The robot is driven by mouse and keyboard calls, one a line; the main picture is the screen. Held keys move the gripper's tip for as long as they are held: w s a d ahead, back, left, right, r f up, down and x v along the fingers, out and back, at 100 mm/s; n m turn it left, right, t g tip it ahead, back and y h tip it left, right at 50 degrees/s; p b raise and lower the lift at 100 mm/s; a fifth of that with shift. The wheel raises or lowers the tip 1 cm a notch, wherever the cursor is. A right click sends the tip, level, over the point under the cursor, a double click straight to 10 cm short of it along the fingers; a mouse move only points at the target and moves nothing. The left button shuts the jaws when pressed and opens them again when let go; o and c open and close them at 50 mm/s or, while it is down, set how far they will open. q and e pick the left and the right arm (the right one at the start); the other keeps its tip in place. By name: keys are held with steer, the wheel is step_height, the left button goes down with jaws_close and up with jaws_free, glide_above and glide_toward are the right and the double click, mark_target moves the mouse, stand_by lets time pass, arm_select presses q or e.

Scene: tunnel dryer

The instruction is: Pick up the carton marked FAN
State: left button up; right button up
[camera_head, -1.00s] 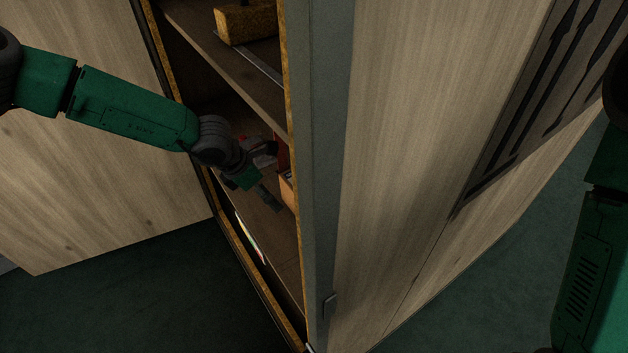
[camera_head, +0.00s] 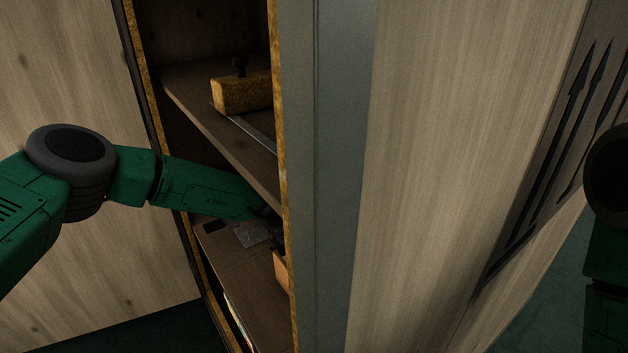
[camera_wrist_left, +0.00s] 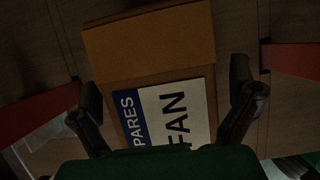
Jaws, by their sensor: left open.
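The carton marked FAN (camera_wrist_left: 150,45) is brown, with a white and blue label reading "SPARES FAN" in part. It fills the middle of the left wrist view. My left gripper (camera_wrist_left: 165,82) is open, with one finger on each side of the carton. I cannot tell whether the fingers touch it. In the head view my left arm reaches into the cabinet below the upper shelf, and its gripper is mostly hidden. A tan box side (camera_head: 281,270) shows there by the cabinet edge, probably the carton. My right gripper is out of view.
The cabinet's upper shelf (camera_head: 190,88) lies above my left arm and carries a yellowish block (camera_head: 240,94) with a dark knob. The grey cabinet edge (camera_head: 320,180) stands right of the opening. Red pieces (camera_wrist_left: 295,60) lie on both sides of the carton in the wrist view.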

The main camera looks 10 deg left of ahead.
arm_select(q)
steer(key=shift+d+f, duration=0.15)
steer(key=shift+f, duration=0.45)
stand_by(0.3)
steer(key=c, duration=1.6)
